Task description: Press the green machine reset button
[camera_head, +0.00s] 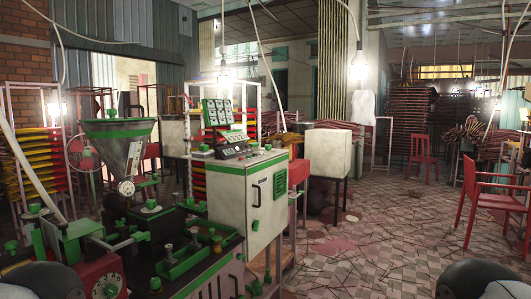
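A green and white machine stands at the left and centre, with a metal hopper (118,150) and a white cabinet (248,195). A sloped control panel (236,150) with small buttons and dials sits on top of the cabinet. Behind it stands an upright green-edged board (217,112) with several dark squares. Several green knobs show on the machine, but I cannot tell which small part is the reset button. Only rounded parts of my own arms show at the bottom left and bottom right corners. Neither gripper is in view.
A white box on dark legs (328,153) stands behind the cabinet. Red chairs (495,205) stand at the right. Racks with red and yellow layers (40,165) stand at the far left. The tiled floor (375,240) right of the machine is open, with thin sticks scattered on it.

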